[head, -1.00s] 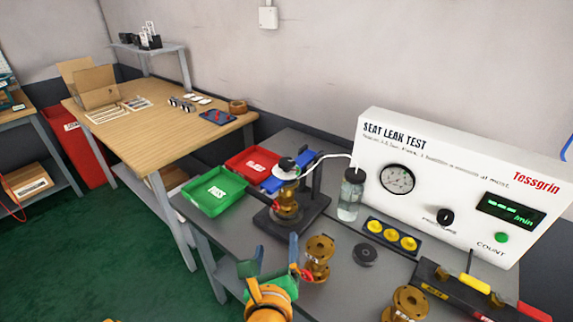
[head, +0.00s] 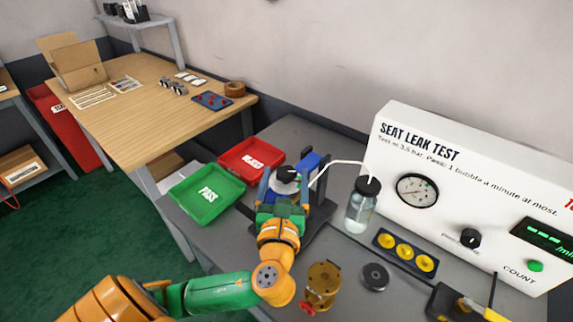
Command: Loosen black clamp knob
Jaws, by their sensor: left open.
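The black clamp knob (head: 286,172) sits on top of the clamp stand, above a pale round disc. My left gripper (head: 285,184) is open at the stand, with its fingers on either side of the disc and knob area. Whether the fingers touch the knob I cannot tell. The stand (head: 320,216) has a blue upper part and a dark base. The brass valve seen in it earlier is hidden behind my gripper and wrist. My right gripper does not show.
A green PASS tray (head: 207,194) and a red tray (head: 246,160) lie left of the stand. A water bottle (head: 361,206) with a white tube stands to the right, before the white test panel (head: 440,165). A brass valve (head: 322,283) and a black disc (head: 374,277) are in front.

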